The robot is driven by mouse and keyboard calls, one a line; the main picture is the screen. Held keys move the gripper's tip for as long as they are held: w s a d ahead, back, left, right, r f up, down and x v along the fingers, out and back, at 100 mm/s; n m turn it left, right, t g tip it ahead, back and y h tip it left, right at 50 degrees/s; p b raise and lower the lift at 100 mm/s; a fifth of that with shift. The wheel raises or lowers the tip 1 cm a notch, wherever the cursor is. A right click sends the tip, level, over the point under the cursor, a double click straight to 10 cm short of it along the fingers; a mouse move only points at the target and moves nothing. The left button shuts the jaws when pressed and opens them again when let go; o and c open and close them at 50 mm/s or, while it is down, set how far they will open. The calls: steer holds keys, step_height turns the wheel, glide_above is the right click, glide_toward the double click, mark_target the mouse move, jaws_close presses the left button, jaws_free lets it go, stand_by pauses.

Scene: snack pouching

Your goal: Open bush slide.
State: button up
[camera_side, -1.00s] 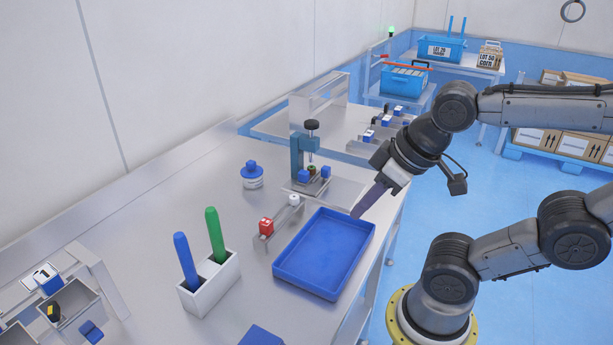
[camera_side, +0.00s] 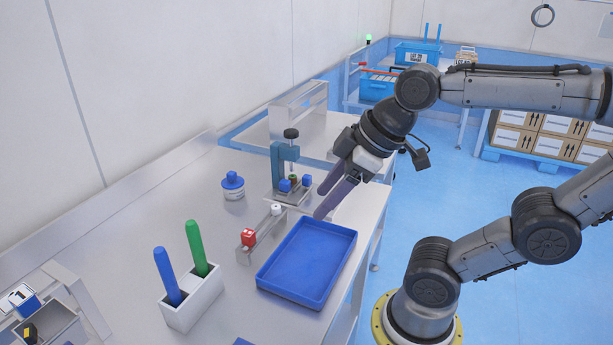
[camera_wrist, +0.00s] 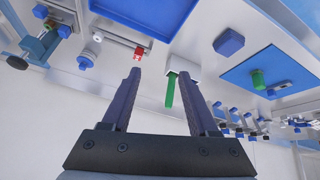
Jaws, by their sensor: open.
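A narrow metal rail (camera_side: 262,228) lies on the bench, with a red block (camera_side: 248,237) at its near end and a small white round piece (camera_side: 275,209) towards the far end. I cannot tell for sure which part is the bush slide. The red block (camera_wrist: 138,51) and white piece (camera_wrist: 98,37) also show in the wrist view. My gripper (camera_side: 321,200) is open and empty, right of the rail and above the far end of the blue tray. In the wrist view the two fingers of my gripper (camera_wrist: 161,82) stand apart with nothing between them.
The blue tray (camera_side: 270,284) is empty. A teal press (camera_side: 279,164) with small blue blocks stands behind the rail, and a blue-capped pot (camera_side: 233,187) to its left. A white holder (camera_side: 192,304) carries upright blue (camera_side: 167,276) and green (camera_side: 196,248) sticks.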

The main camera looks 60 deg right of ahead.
steer(key=w+d+r+n, duration=0.1)
steer(key=w+d+r, duration=0.25)
steer(key=w, duration=0.45)
steer(key=m+g, duration=0.2)
steer(key=m, duration=0.3)
glide_above(307, 176)
steer(key=s, duration=0.6)
step_height(307, 176, down, 9)
steer(key=shift+h, duration=0.3)
steer(key=x, duration=1.3)
steer(key=shift+w+r, duration=0.1)
steer(key=shift+w, duration=0.3)
jaws_close()
